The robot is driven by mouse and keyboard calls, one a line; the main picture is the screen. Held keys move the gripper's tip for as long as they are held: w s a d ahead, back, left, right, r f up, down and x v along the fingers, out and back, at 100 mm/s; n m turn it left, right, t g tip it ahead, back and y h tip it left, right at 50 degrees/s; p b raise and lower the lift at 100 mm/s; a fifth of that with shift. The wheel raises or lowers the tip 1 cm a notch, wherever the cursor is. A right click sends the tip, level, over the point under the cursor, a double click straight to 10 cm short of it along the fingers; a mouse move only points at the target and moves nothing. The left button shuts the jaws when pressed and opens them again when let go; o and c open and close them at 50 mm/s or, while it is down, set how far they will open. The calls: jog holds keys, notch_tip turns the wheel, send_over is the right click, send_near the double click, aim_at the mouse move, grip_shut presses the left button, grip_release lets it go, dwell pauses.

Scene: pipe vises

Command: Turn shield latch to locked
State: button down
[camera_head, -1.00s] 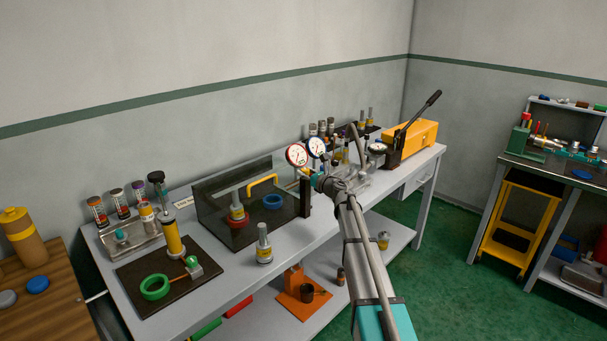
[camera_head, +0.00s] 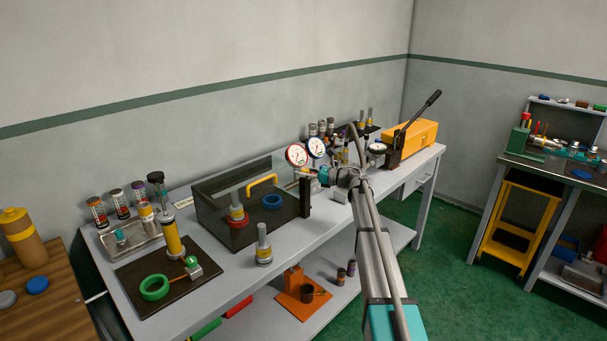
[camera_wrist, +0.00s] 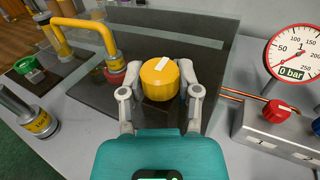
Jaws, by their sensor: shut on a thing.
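The shield latch is a round yellow knob (camera_wrist: 160,79) with a white line on its top, seen in the wrist view. The line points slantwise, toward the upper right. My gripper (camera_wrist: 161,88) has a finger on each side of the knob and is shut on it. The shield has a yellow bar handle (camera_head: 262,180), which also shows in the wrist view (camera_wrist: 88,28).
Two gauges (camera_head: 296,155) stand close behind my gripper. In the wrist view a grey block with a red knob (camera_wrist: 276,109) is close on the right. A yellow-banded fitting (camera_head: 263,245) stands in front of the shield. A yellow pump (camera_head: 413,138) is farther right.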

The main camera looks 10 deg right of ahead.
jog(key=shift+a, duration=0.15)
jog(key=shift+c, duration=1.5)
grip_release()
jog(key=shift+s, duration=0.1)
jog(key=v, duration=1.2)
